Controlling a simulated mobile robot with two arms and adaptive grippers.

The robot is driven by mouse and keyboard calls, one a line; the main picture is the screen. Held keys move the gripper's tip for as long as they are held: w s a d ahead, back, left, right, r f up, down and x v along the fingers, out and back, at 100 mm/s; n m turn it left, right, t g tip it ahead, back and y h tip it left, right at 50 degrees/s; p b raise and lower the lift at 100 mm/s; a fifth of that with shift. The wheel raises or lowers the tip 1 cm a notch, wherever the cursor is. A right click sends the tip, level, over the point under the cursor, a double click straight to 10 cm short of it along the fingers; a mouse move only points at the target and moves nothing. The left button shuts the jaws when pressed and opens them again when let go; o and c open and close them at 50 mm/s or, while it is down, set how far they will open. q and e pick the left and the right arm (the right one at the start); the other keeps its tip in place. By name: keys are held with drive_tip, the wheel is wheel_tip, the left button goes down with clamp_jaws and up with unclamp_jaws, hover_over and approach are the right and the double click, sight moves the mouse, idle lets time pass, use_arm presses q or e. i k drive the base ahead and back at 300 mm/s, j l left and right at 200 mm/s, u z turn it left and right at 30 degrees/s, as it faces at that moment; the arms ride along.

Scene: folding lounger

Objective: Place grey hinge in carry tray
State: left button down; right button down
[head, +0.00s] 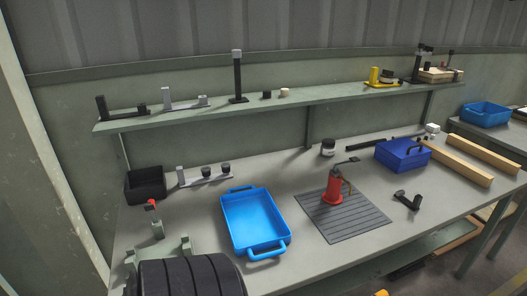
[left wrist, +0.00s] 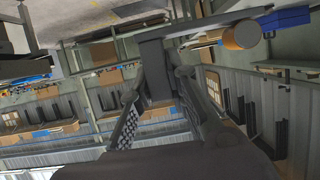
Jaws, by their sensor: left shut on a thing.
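The carry tray (head: 270,244) is light blue, open and empty, with a handle at each end, and lies on the bench left of centre. A light grey L-shaped hinge piece (head: 185,104) stands on the shelf. Another grey piece (head: 194,180), with two black knobs, lies on the bench behind the tray. My left gripper (left wrist: 158,82) shows in the left wrist view, shut on a dark grey part (left wrist: 158,62). I cannot make out the left gripper's fingers in the head view. My right gripper is not in view.
A black bin (head: 146,187) and a red-tipped clamp (head: 156,225) are left of the tray. A red tool (head: 334,190) stands on a grey mat (head: 350,222) to the right. A dark blue box (head: 402,155) and wooden bars (head: 460,166) lie further right.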

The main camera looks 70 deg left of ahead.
sight(248, 208)
drive_tip(key=k+j+z, duration=0.15)
drive_tip(key=z, duration=0.25)
drive_tip(key=k+z, duration=0.65)
drive_tip(key=z, duration=0.15)
drive_tip(key=k+l+z, duration=0.15)
drive_tip(key=k+z, duration=0.25)
drive_tip(key=k+l+z, duration=0.15)
drive_tip(key=z, duration=0.25)
drive_tip(key=k+j+z, duration=0.2)
drive_tip(key=z, duration=0.2)
drive_tip(key=k+z, duration=0.75)
drive_tip(key=k+u, duration=0.25)
drive_tip(key=u, duration=0.7)
drive_tip(key=k+j+u, duration=0.1)
drive_tip(key=u, duration=0.3)
drive_tip(key=j+u, duration=0.15)
drive_tip(key=u, duration=0.25)
drive_tip(key=k+l+u, duration=0.1)
drive_tip(key=u, duration=0.2)
drive_tip(key=j, duration=0.3)
